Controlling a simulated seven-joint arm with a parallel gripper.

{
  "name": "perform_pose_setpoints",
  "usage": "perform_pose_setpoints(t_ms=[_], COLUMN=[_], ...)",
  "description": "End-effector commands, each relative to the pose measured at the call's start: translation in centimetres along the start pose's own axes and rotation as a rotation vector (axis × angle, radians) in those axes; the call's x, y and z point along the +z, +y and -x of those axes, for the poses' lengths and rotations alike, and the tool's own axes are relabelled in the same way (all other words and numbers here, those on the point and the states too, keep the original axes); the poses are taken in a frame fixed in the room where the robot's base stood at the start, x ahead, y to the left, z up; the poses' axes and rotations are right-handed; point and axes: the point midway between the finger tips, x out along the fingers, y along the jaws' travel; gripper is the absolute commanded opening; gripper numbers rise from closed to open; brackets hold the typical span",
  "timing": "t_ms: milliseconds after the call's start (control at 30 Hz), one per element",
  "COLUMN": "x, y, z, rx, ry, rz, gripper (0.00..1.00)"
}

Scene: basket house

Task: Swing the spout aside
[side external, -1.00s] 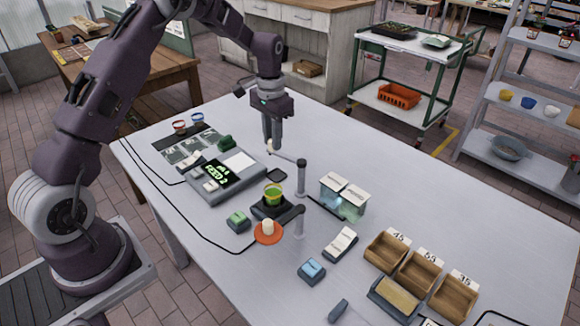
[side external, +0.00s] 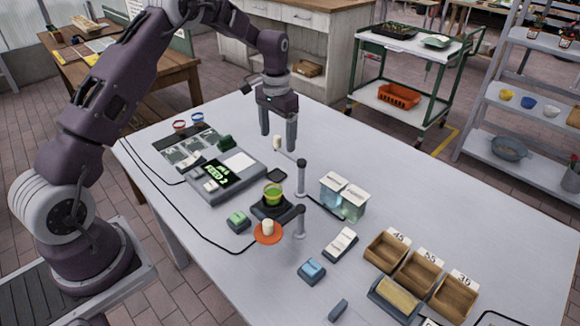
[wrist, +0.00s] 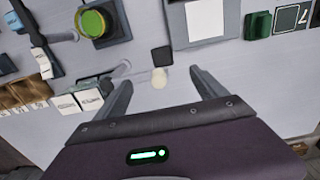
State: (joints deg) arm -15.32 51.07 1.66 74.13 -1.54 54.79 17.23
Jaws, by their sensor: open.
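A grey post (side external: 301,178) carries a thin swing arm with a pale rounded knob (side external: 277,142) at its end, reaching toward the back of the table. A second post (side external: 300,221) in front has an arm reaching left to an orange disc (side external: 267,236) with a pale knob on top. My gripper (side external: 278,143) is open, with its fingers spread to either side of the first knob. In the wrist view, the knob (wrist: 160,77) shows between the fingertips of my gripper (wrist: 163,86), apart from both. I cannot tell which arm is the spout.
A console with a lit screen (side external: 221,178) is to the left. Two clear containers (side external: 343,200) stand to the right, and wooden bins (side external: 387,251) at the front right. The table's back right is clear.

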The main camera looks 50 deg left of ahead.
Motion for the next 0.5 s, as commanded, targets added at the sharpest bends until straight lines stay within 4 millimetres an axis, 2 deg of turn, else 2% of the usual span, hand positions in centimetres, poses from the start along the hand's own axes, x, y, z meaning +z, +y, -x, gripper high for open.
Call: perform_pose_setpoints(t_ms=[333, 500], x=[0.0, 0.0], y=[0.0, 0.0], z=[0.1, 1.6], rx=[0.0, 0.0], ry=[0.0, 0.001], rz=[0.0, 0.0], gripper=[0.82, 0.82])
